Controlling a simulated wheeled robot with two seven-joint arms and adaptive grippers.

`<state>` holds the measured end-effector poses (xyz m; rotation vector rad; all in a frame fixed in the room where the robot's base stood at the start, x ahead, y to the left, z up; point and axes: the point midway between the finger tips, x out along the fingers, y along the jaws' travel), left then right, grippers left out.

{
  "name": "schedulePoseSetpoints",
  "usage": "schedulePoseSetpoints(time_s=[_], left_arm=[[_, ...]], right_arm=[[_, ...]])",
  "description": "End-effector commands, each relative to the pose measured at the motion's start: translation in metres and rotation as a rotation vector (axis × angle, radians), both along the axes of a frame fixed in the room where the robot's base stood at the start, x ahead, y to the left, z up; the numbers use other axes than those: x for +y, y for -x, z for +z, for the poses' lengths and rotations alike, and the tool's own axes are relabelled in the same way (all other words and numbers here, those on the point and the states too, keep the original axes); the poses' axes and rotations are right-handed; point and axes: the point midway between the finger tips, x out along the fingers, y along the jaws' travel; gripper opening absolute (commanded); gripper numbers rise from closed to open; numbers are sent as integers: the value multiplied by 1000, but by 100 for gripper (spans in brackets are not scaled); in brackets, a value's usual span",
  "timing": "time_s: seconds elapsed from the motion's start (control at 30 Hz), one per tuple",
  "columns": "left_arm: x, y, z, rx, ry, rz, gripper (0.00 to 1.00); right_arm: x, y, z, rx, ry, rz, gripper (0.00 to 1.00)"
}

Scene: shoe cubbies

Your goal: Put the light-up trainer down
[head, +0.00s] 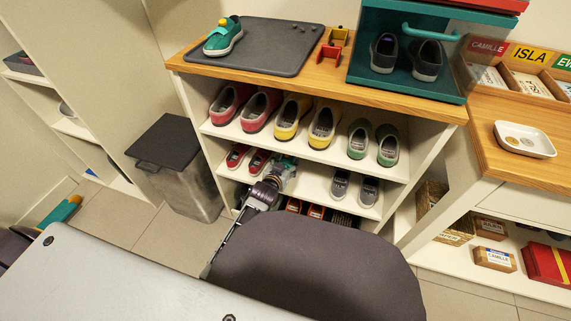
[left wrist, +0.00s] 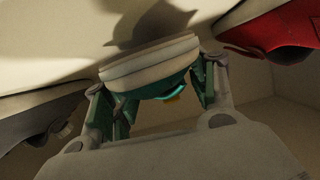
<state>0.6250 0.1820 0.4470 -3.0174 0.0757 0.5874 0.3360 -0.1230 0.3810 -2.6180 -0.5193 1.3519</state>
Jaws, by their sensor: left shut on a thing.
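A teal trainer with a thick white sole shows in the left wrist view (left wrist: 150,68), between the fingers of my left gripper (left wrist: 165,95). The gripper is shut on it. Its sole faces a pale shelf surface with a shadow on it; I cannot tell whether they touch. In the head view my left gripper (head: 280,175) reaches into the lower shelf of the cubby (head: 312,157), between red shoes (head: 247,159) and grey shoes (head: 355,186). The held trainer is mostly hidden there. A matching teal shoe (head: 224,36) lies on the dark mat (head: 270,45) on top. My right gripper is out of view.
Red, yellow and green shoes (head: 322,122) fill the shelf above. A red shoe (left wrist: 270,35) and a dark grey shoe (left wrist: 45,115) flank the gripper in the left wrist view.

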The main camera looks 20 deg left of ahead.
Motion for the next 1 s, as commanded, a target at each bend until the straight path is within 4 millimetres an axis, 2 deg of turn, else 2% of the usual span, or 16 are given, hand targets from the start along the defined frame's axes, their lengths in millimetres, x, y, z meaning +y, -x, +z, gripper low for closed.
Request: schedulePoseSetpoints(time_s=[0.43, 0.47, 0.6, 0.63, 1.0], left_arm=[[0, 0, -6, -2, 0, 0, 26], [0, 0, -6, -1, 0, 0, 58], [0, 0, -6, -1, 0, 0, 76], [0, 0, -6, -1, 0, 0, 79], [0, 0, -5, -1, 0, 0, 79]], right_arm=[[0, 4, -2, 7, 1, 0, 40], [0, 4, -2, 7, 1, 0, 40], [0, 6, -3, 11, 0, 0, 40], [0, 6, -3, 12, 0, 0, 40], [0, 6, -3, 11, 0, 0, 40]])
